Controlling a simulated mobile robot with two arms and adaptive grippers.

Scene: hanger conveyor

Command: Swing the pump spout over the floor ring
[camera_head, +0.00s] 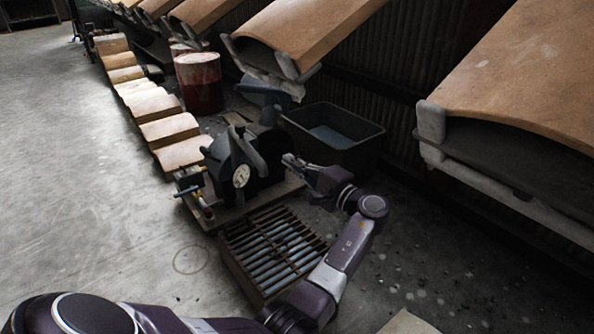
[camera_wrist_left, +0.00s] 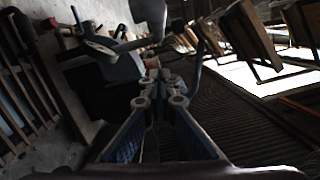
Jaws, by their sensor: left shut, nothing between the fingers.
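The pump (camera_head: 228,165) is a dark grey machine with a round white gauge, standing on a wooden board left of my left gripper. A grey curved arm (camera_head: 249,152) rises on its right side; I cannot tell surely whether it is the spout. My left gripper (camera_head: 288,160) is shut and empty, a little right of the pump. In the left wrist view its fingertips (camera_wrist_left: 160,82) meet, with a grey bar (camera_wrist_left: 118,47) beyond them. The floor ring (camera_head: 190,259) is a faint thin circle on the concrete, in front and left of the pump. My right gripper is not in view.
A slatted grate (camera_head: 272,245) lies in front of the pump, below my left arm. A black tub (camera_head: 333,130) stands behind the gripper. A red drum (camera_head: 200,83) and a row of curved tiles (camera_head: 168,130) are farther back. Open floor lies left.

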